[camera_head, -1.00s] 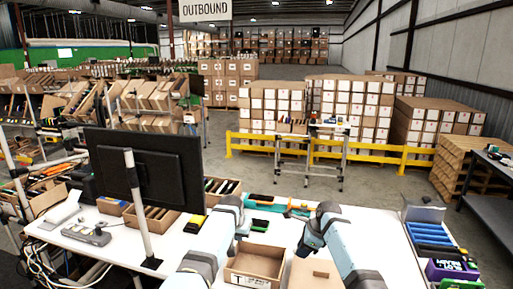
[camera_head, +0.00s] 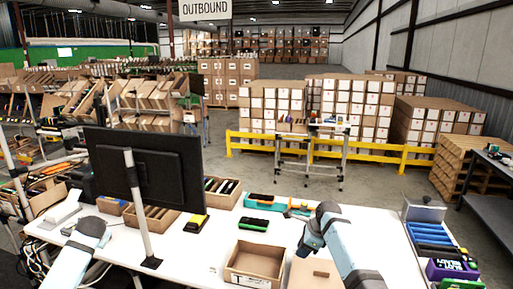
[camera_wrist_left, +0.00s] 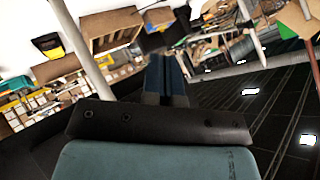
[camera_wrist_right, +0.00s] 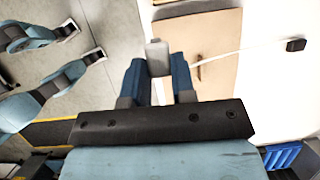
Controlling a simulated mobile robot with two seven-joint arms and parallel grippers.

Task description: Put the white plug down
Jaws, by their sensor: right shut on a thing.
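A white cable (camera_wrist_right: 225,52) runs to the right, to a small black piece (camera_wrist_right: 296,44) over the white tabletop. The gripper is above or beside a flat tan cardboard piece (camera_wrist_right: 205,30); the height gap cannot be told. In the head view the plug is too small or hidden to make out. My left gripper (camera_wrist_left: 166,62) looks shut, its fingers close together with nothing seen between them, off at the table's left side.
An open cardboard box (camera_head: 254,262) stands beside the tan cardboard piece (camera_head: 312,277). A monitor (camera_head: 145,165) on a pole, a blue ribbed tray (camera_head: 430,233) and a purple box (camera_head: 450,270) stand on the white table (camera_head: 200,258).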

